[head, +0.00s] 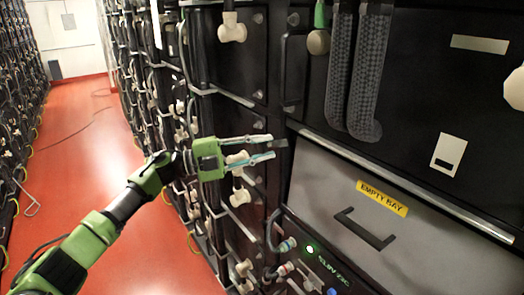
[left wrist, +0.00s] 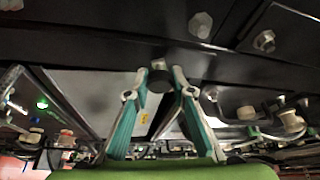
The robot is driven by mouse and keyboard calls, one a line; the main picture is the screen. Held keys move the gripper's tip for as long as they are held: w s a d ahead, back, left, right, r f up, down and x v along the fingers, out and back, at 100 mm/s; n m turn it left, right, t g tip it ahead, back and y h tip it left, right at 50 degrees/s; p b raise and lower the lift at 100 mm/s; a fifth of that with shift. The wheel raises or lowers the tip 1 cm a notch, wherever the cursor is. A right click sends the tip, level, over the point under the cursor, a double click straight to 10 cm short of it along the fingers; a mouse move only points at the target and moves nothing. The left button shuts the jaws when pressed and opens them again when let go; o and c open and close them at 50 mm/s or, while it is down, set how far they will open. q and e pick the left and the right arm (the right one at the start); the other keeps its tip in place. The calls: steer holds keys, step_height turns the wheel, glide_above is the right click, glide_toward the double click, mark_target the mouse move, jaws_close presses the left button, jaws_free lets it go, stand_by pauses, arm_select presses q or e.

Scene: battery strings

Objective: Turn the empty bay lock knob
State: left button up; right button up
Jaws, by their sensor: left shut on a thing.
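My left gripper (head: 272,147) reaches in from the left, level with the upper left corner of the grey empty bay panel (head: 325,180). The panel has a yellow "EMPTY BAY" label (head: 382,198) and a dark handle (head: 363,230). In the left wrist view, the two teal fingers of my left gripper (left wrist: 159,78) close on a small dark round knob (left wrist: 158,76), one fingertip on each side. Its turn angle cannot be read. In the head view the knob is a small dark shape at the fingertips. My right gripper is out of view.
Thick black braided hoses (head: 368,75) hang above the bay. A green lamp (head: 310,250) and cable plugs (head: 287,245) sit below its left side. Racks with pale fittings line the aisle; its red floor (head: 85,150) is mostly clear, with a thin cable lying on it.

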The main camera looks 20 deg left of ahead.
arm_select(q)
steer(key=m+y, duration=0.1)
steer(key=m, duration=0.1)
steer(key=m+g, duration=0.1)
steer(key=m, duration=0.1)
steer(key=shift+f+m+y, duration=0.1)
steer(key=shift+m+y, duration=0.2)
steer(key=shift+y, duration=0.1)
stand_by(0.5)
steer(key=o, duration=1.1)
steer(key=shift+o, duration=0.2)
steer(key=f+v, duration=0.1)
steer(key=v, duration=1.1)
steer(key=shift+r, duration=0.5)
